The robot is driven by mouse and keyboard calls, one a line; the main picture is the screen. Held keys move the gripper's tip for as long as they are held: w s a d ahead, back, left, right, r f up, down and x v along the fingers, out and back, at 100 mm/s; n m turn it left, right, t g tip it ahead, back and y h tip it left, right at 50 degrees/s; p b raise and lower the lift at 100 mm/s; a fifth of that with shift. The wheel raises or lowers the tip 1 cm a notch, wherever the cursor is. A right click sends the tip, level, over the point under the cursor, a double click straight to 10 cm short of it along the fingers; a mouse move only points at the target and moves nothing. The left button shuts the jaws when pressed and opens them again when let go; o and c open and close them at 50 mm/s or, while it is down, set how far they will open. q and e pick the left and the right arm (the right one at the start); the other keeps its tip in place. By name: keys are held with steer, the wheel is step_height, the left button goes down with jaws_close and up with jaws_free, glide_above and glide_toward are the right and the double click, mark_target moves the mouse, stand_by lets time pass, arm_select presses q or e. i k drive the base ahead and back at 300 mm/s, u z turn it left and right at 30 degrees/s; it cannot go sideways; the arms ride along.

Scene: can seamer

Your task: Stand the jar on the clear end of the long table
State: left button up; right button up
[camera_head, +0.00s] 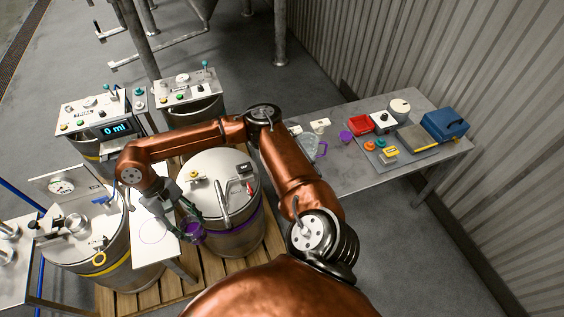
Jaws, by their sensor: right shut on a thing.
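My right gripper (190,217) is shut on a small jar (194,231) that looks purple. It holds the jar near the edge of a small white stand, left of the drum with the purple band. The fingers partly cover the jar, and I cannot tell whether its base touches anything. The long table (352,178) stands to the right by the corrugated wall, well away from the jar. Its near left surface is bare, while things crowd its middle and right. My left gripper is not in view.
A clear jug (314,148) and a purple piece (346,136) are on the long table, with a red tray (359,125) and a blue case (444,124). The purple-banded drum (238,228) stands on a wooden pallet (200,275). My right arm arches over the drum.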

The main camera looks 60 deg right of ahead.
mark_target(350, 171)
steer(key=z, duration=0.5)
steer(key=k, duration=1.15)
steer(key=z, duration=1.05)
steer(key=i, duration=0.7)
steer(key=z, duration=0.45)
steer(key=i, duration=1.1)
steer(key=u, duration=0.5)
